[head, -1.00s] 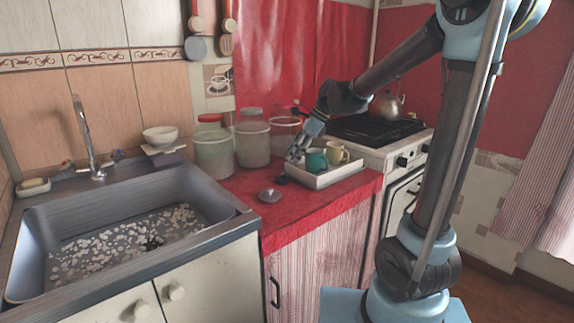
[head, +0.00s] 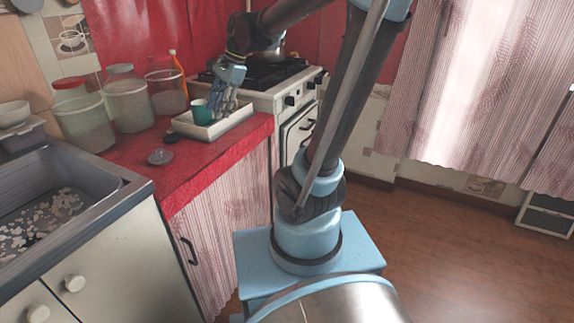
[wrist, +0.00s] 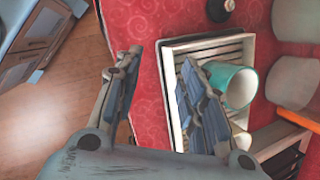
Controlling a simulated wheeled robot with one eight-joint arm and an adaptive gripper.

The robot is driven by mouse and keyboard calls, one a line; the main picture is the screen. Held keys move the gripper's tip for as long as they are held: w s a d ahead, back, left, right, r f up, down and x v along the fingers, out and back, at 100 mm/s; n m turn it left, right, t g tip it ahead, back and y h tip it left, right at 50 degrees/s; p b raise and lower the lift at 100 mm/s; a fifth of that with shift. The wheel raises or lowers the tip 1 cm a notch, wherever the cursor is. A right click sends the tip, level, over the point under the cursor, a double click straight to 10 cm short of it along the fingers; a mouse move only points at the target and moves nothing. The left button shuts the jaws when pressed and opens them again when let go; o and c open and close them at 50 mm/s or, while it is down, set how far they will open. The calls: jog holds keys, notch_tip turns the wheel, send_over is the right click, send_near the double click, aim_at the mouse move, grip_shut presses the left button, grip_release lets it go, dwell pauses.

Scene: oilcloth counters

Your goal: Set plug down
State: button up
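A small black round piece with a knob, which looks like the plug (head: 172,137), rests on the red counter left of the white tray (head: 186,127). It also shows at the top edge of the wrist view (wrist: 219,9). My gripper (head: 226,105) is above the tray, to the right of the teal mug (head: 200,113), and apart from the plug. In the wrist view my gripper (wrist: 160,97) has its fingers spread with nothing between them. One finger overlaps the tray and the teal mug (wrist: 240,88) in that view.
A grey metal lid-like piece (head: 160,157) lies on the red counter (head: 140,180) near the sink (head: 100,175). Several jars (head: 128,105) stand at the back. The stove (head: 262,92) with a kettle is to the right. The counter's front is clear.

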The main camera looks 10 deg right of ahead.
jog(key=s+d+f+n+h, duration=0.2)
jog(key=s+d+f+n, duration=0.4)
jog(key=s+d, duration=0.3)
jog(key=s+d+f+n+t+h, duration=0.1)
jog(key=s+d+f+n+h, duration=0.1)
jog(key=s+d+f+n, duration=0.4)
jog(key=s+d+f, duration=0.2)
jog(key=d, duration=0.2)
jog(key=shift+s+h, duration=0.3)
jog(key=shift+s, duration=0.05)
jog(key=o, duration=0.4)
jog(key=shift+s+a+f, duration=0.1)
jog(key=shift+s+f, duration=0.05)
jog(key=shift+f, duration=0.1)
jog(key=c, duration=0.4)
jog(key=shift+a+n, duration=0.1)
jog(key=shift+n, duration=0.2)
jog(key=shift+c, duration=0.4)
